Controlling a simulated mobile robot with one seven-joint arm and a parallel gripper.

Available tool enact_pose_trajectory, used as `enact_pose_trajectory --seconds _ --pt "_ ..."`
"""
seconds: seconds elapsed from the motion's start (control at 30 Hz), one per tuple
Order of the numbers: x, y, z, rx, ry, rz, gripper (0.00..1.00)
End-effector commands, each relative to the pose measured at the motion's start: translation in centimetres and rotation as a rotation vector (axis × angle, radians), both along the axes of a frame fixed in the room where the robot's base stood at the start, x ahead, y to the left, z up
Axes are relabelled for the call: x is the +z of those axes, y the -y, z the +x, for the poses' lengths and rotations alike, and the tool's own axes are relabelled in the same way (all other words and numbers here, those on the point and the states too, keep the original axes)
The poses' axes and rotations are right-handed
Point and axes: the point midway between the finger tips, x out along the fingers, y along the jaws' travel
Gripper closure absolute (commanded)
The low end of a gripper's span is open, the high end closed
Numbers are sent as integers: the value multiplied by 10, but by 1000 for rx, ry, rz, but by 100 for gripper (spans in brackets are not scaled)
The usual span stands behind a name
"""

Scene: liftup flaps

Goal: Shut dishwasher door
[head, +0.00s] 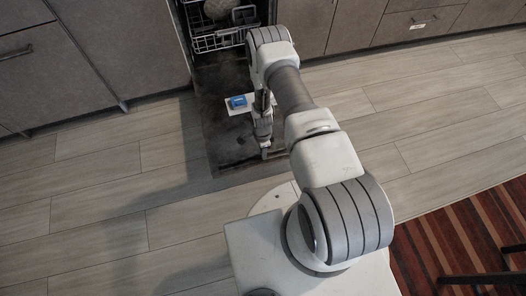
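The dishwasher door (218,125) is a dark panel folded down low in front of the dishwasher opening in the head view, with its free edge toward me. A blue piece (238,102) on a pale plate shows on its inner face. My gripper (266,151) points down over the right part of the door, close to its free edge. My arm hides much of the door's right side. I cannot tell whether the gripper touches the door, or whether its fingers are open or shut.
Inside the dishwasher a wire rack (213,42) holds dishes and sticks out a little at the opening. Grey cabinets (48,75) stand on both sides. The wood floor (110,215) left of the door is clear. A striped rug (455,245) and dark furniture legs lie at the lower right.

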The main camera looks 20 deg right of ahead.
Motion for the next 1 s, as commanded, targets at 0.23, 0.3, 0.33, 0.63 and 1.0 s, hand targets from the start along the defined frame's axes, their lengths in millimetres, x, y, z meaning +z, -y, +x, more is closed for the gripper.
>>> enact_pose_trajectory --seconds 0.23,0.3,0.33,0.63,1.0 --pt "0 0 0 0 0 0 100" --pt "0 0 0 0 0 0 100" --pt "0 0 0 0 0 0 100" --pt "0 0 0 0 0 0 100" --pt "0 0 0 0 0 0 100"
